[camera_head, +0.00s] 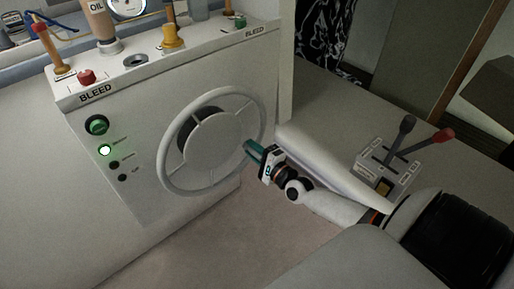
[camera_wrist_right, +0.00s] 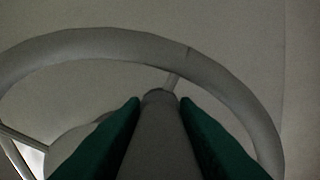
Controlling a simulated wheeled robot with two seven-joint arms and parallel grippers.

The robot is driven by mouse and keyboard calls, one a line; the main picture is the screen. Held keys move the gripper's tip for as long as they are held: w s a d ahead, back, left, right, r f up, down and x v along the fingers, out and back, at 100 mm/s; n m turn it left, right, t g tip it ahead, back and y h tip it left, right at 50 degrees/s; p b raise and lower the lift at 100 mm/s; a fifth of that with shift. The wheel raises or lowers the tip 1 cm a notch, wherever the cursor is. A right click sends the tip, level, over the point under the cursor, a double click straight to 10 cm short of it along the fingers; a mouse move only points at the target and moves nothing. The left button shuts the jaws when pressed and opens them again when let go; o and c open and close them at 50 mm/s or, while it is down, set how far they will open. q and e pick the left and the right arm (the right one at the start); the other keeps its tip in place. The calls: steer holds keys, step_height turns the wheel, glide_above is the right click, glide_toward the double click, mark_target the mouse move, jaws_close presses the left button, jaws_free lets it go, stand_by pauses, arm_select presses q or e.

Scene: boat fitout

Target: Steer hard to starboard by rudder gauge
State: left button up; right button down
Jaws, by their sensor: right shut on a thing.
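The grey steering wheel (camera_head: 167,171) is on the front of the white console. My right gripper (camera_head: 252,150), with green fingers, is at the right side of the rim. In the right wrist view its fingers (camera_wrist_right: 160,125) are closed on a grey tapered part (camera_wrist_right: 158,140), which looks like a handle of the wheel. The wheel rim (camera_wrist_right: 110,42) arches behind it. A round white dial (camera_head: 128,7) at the top is cut off by the picture edge; its reading is too small to tell. My left gripper is out of view.
The console top holds a red button (camera_head: 86,77), an oil bottle (camera_head: 99,22) and a yellow-handled part (camera_head: 172,36). A throttle box (camera_head: 389,170) with black and red levers stands right.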

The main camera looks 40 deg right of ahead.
mark_target(244, 166)
steer(key=a+f+m+b, duration=0.1)
steer(key=a+f+m, duration=0.1)
steer(key=shift+s+f+b, duration=0.1)
steer(key=shift+f+b, duration=0.25)
steer(key=shift+b, duration=0.05)
steer(key=shift+s+a+f+m+b, duration=0.1)
steer(key=shift+a+f+m+b, duration=0.3)
steer(key=shift+a+m, duration=0.25)
steer(key=shift+a+f+m+b, duration=0.35)
steer(key=shift+a+m, duration=0.1)
steer(key=shift+m, duration=0.4)
steer(key=c, duration=1.5)
jaws_free()
steer(key=shift+r, duration=0.1)
steer(key=s+b, duration=0.1)
steer(key=s, duration=1.1)
steer(key=shift+d, duration=0.45)
